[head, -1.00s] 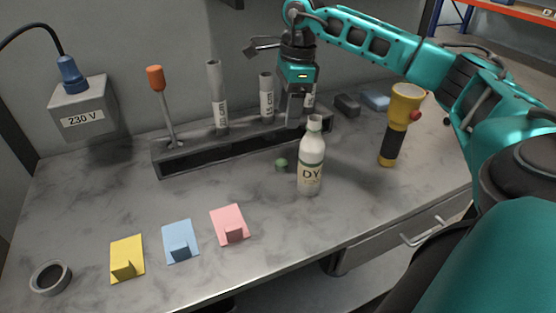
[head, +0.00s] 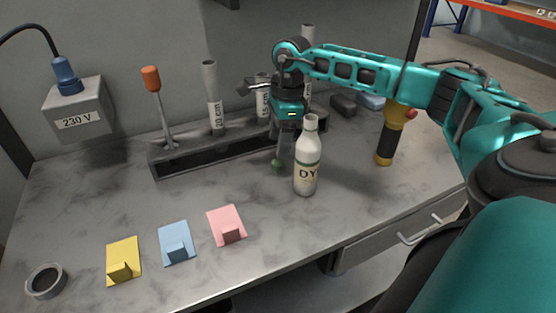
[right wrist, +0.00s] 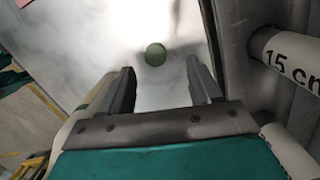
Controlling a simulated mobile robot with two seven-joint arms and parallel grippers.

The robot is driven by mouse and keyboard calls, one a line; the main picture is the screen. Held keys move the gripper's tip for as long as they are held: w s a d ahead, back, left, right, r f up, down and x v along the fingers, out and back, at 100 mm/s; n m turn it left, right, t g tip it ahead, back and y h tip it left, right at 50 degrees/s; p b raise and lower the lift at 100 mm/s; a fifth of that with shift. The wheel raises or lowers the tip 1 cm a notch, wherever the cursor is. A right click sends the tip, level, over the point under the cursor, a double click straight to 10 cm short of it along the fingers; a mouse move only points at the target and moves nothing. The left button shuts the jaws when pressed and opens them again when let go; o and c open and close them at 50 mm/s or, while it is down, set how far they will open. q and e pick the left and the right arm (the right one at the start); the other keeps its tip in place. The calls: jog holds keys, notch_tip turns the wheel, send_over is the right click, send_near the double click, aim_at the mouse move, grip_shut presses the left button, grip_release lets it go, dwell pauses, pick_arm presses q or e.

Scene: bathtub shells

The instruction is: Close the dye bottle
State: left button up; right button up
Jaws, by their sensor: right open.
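The white dye bottle (head: 307,172) marked "DY" stands upright on the counter in the head view; no cap shows on its neck. A small green cap (head: 277,163) lies on the counter just left of and behind the bottle, partly hidden by my gripper. In the right wrist view the green cap (right wrist: 155,54) lies ahead of my fingers, near the middle of the gap between them. My right gripper (head: 281,156) points down just above the cap, behind the bottle. It is open and empty. My left gripper is not in view.
A dark rack (head: 200,151) with upright tubes and an orange-handled screwdriver (head: 152,80) stands behind. A yellow flashlight (head: 385,145) stands to the right. Yellow, blue and pink cards (head: 226,222) and a dark ring (head: 46,281) lie in front; counter between is clear.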

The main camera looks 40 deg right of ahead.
aim_at(278, 162)
jog(key=shift+s+a+f, duration=0.1)
jog(key=shift+a+f, duration=0.1)
jog(key=shift+f, duration=1.15)
jog(key=shift+s+a+f, duration=0.1)
jog(key=shift+a+f, duration=0.05)
jog(key=shift+f, duration=1.15)
jog(key=shift+c, duration=0.3)
jog(key=c, duration=1)
